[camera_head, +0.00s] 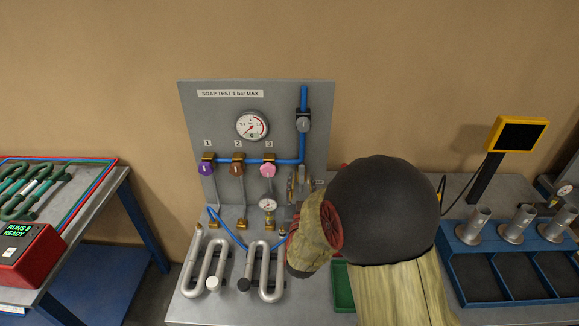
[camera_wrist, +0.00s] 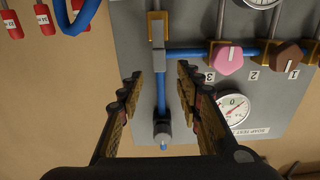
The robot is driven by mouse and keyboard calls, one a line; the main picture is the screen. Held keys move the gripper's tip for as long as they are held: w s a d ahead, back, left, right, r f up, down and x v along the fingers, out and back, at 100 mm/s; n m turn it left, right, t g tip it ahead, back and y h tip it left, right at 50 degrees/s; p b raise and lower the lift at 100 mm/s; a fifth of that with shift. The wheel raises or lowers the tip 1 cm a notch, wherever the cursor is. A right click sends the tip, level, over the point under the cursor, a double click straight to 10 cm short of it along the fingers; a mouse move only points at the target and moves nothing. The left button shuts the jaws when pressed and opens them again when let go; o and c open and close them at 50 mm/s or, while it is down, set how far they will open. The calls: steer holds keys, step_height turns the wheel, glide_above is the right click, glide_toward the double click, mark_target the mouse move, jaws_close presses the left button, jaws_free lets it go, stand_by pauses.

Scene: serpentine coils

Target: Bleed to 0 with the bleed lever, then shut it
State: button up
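The bleed lever appears to be the grey handle (camera_wrist: 159,58) on a brass valve at the end of the blue pipe, in the upside-down wrist view. In the head view the brass valve (camera_head: 292,185) is partly hidden by my arm. My gripper (camera_wrist: 160,76) is open, with one finger on each side of the handle and blue pipe, touching neither as far as I can tell. The large gauge (camera_head: 252,126) is on the board; it also shows in the wrist view (camera_wrist: 236,108), its reading too small to be sure of.
Purple (camera_head: 206,169), brown (camera_head: 237,168) and pink (camera_head: 268,170) knobs sit left of the valve. A grey regulator (camera_head: 303,124) is above it. Metal coils (camera_head: 265,270) lie on the bench in front. A blue rack (camera_head: 465,236) stands right.

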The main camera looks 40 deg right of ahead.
mark_target(302, 169)
steer(key=x, duration=0.7)
steer(key=shift+w+d+b, duration=0.15)
steer(key=shift+d+b, duration=0.05)
steer(key=shift+b, duration=0.1)
steer(key=shift+c, duration=0.2)
steer(key=c, duration=0.7)
jaws_close()
